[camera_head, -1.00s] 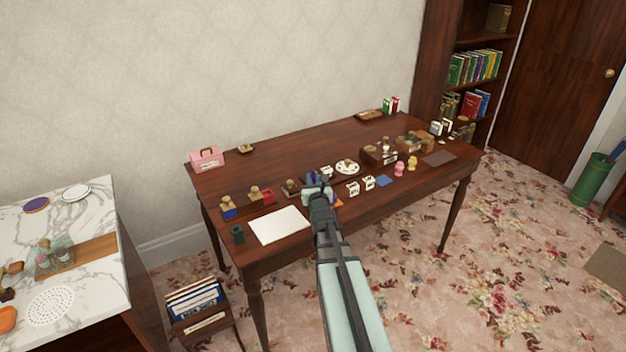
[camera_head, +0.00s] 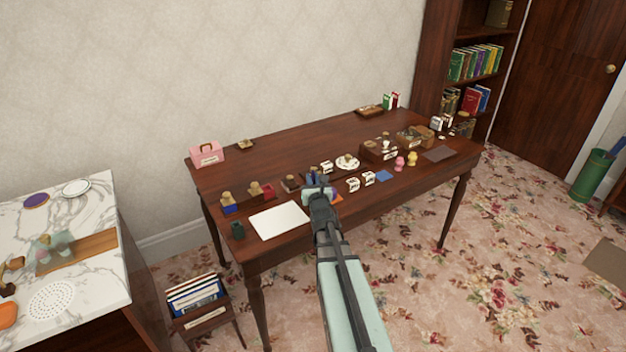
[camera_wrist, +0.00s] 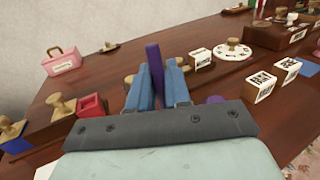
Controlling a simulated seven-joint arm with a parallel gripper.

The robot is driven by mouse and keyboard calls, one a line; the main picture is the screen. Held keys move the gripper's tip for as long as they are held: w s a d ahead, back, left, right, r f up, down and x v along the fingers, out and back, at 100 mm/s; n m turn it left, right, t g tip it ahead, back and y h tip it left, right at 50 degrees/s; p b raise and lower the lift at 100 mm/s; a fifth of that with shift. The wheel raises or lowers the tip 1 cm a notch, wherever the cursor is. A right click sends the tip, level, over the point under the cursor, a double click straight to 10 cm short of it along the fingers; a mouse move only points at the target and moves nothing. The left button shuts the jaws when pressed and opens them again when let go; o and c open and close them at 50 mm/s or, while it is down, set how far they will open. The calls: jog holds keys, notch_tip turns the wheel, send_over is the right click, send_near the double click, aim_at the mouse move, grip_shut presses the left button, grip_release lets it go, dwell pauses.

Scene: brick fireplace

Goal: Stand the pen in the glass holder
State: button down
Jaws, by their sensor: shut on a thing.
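My gripper (camera_wrist: 156,88) is shut on a flat, upright purple piece (camera_wrist: 154,62), its blue fingers on both sides; I cannot tell for sure that this is the pen. In the head view my gripper (camera_head: 318,192) is over the front middle of the wooden table, right of the white paper, and mostly hides what it holds. I cannot tell which of these is the glass holder.
Several wood-handled stamps (camera_head: 255,190) stand left of my gripper on the wooden table (camera_head: 290,150). White labelled blocks (camera_head: 361,182), a round white dial (camera_head: 347,162) and wooden boxes (camera_head: 379,150) are at right. A pink case (camera_head: 207,155) stands at back left. The table's back middle is clear.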

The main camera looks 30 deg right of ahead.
jog(key=shift+f, duration=1.3)
jog(key=c, duration=1)
grip_release()
jog(key=v, duration=0.7)
jog(key=shift+s+a, duration=0.1)
jog(key=shift+s, duration=0.15)
